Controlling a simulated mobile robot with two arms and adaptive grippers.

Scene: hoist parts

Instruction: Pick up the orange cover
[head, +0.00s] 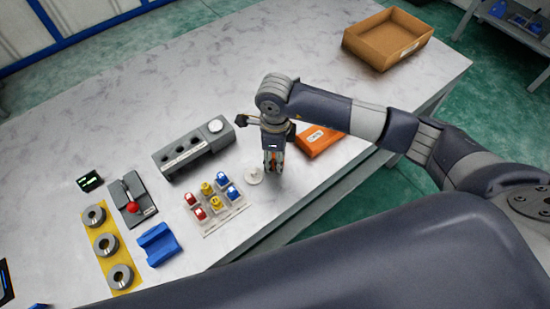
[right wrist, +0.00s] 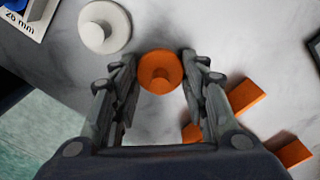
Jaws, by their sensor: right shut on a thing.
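The orange cover (right wrist: 159,72) is a round disc with a knob in the middle, seen in the right wrist view between the fingertips. My right gripper (right wrist: 160,75) is shut on it, one finger on each side. In the head view my right gripper (head: 272,168) points down near the table's front edge, and the cover is mostly hidden by the fingers. Whether the cover touches the table I cannot tell. A similar white cover (head: 253,175) lies just left of the gripper; it also shows in the right wrist view (right wrist: 104,27). My left gripper is not in view.
An orange labelled box (head: 318,141) lies right of the gripper. A tray of red, yellow and blue parts (head: 221,220) and a grey block (head: 177,162) are to the left. A cardboard box (head: 388,38) stands at the far right. The back of the table is clear.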

